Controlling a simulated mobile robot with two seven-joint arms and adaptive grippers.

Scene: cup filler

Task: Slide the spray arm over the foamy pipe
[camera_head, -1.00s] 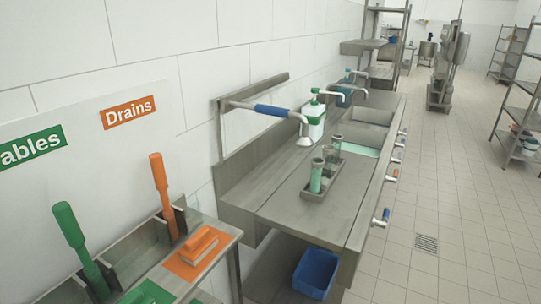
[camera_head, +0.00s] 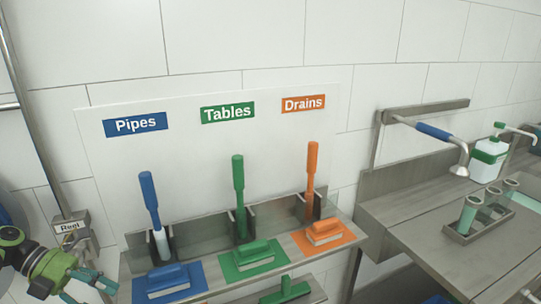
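The spray arm (camera_head: 433,131) is a metal tube with a blue grip on a wall bracket. Its nozzle (camera_head: 460,168) bends down above the steel counter at the right. Green tubes with pale round tops (camera_head: 467,213) stand in a small metal tray (camera_head: 457,237) below and right of the nozzle. I cannot tell whether these are pipes or whether any foam is on them. My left gripper (camera_head: 112,284) is at the lower left, far from the spray arm. Its teal fingers look spread apart, with nothing seen between them. My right gripper is not in view.
A tool rack holds blue (camera_head: 150,200), green (camera_head: 238,190) and orange (camera_head: 312,175) handles with matching brushes on mats below. Pipes, Tables and Drains signs hang behind. A white bottle with a green pump (camera_head: 487,160) stands beyond the nozzle.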

